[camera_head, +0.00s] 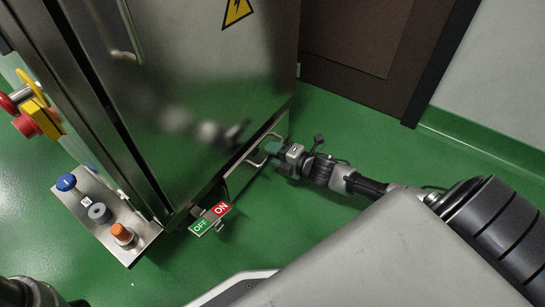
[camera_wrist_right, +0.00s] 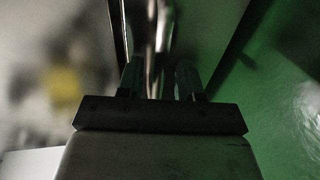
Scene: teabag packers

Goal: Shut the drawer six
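A drawer with a metal front (camera_head: 244,172) sits low in the steel cabinet, and a thin bar handle (camera_head: 257,162) is on its front. The drawer looks slightly out, but its gap is hard to judge. My right gripper (camera_head: 272,149) is at the right end of the drawer front, beside the handle. In the right wrist view the two fingers (camera_wrist_right: 159,82) stand apart, with a blurred shiny upright strip beyond and between them. I cannot tell whether they touch it. Of my left arm, only a dark part shows at the bottom left corner; its fingers are out of view.
The steel cabinet (camera_head: 205,70) fills the upper left. A panel with buttons (camera_head: 107,217) juts out at its left, and an ON/OFF sign (camera_head: 211,219) sticks out low in front. A brown door (camera_head: 355,50) is behind. Green floor (camera_head: 330,125) is clear to the right.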

